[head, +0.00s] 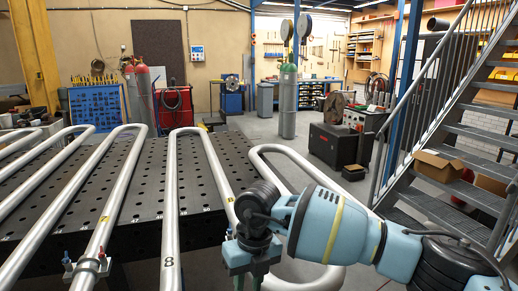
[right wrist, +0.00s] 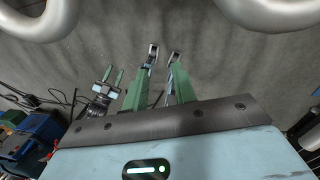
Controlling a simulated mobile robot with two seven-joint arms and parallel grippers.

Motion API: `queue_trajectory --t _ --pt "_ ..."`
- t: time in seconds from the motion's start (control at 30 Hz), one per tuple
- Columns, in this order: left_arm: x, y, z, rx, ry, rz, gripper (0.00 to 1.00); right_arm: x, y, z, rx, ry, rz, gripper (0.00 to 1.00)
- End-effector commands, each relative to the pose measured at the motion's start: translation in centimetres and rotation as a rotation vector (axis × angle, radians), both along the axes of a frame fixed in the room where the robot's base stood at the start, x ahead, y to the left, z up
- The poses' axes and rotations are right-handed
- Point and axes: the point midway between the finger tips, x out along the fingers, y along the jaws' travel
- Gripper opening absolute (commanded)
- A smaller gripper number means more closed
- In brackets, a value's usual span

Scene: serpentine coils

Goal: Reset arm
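My right arm comes in from the right in the head view, and its light blue gripper body hangs pointing down (head: 252,258) beside the silver serpentine tube. Its fingertips are cut off or hidden there. In the right wrist view my right gripper (right wrist: 163,56) shows two green fingers with a gap between them and nothing held, over grey floor. Farther off in that view is a smaller light blue body with two separate green fingers, which looks like my left gripper (right wrist: 113,76), empty. My left arm is not in the head view. The silver coil (head: 171,190) lies across the perforated table.
The dark perforated table (head: 150,180) fills the left. Red-and-blue clamps (head: 88,265) grip a tube at the front. One tube loop (head: 300,160) overhangs the table's right edge near my right arm. Metal stairs (head: 440,110) stand at right. Tube bends (right wrist: 35,20) show atop the wrist view.

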Motion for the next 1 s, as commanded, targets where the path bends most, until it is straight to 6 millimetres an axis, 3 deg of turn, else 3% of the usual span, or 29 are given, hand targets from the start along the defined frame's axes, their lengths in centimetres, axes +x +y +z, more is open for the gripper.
queue_trajectory --t 0.1,0.3,0.5,0.6,0.77,0.87,1.0 --pt "-0.1 0.0 -0.1 0.001 0.003 0.0 0.36 -2.6 2.6 -1.9 0.144 0.101 0.032 0.27" --pt "0.5 0.0 0.2 0.0 -0.009 0.0 0.36 -7.6 7.4 -3.1 0.452 0.289 0.055 0.27" --pt "0.3 0.0 0.1 0.0 -0.006 0.0 0.36 -12.2 11.9 -1.6 0.883 0.521 -0.027 0.27" --pt "0.1 0.0 0.1 0.0 -0.002 0.0 0.36 -13.0 12.9 -0.1 1.099 0.624 -0.12 0.27" --pt "0.1 0.0 0.0 0.0 -0.002 0.0 0.36 -12.4 12.5 1.7 1.412 0.756 -0.341 0.27" --pt "0.1 0.0 0.0 0.0 -0.002 0.0 0.36 -11.0 11.0 2.0 1.582 0.818 -0.524 0.27" --pt "0.1 0.0 0.0 0.0 -0.002 0.0 0.36 -8.6 7.7 0.6 1.773 0.875 -0.828 0.27"
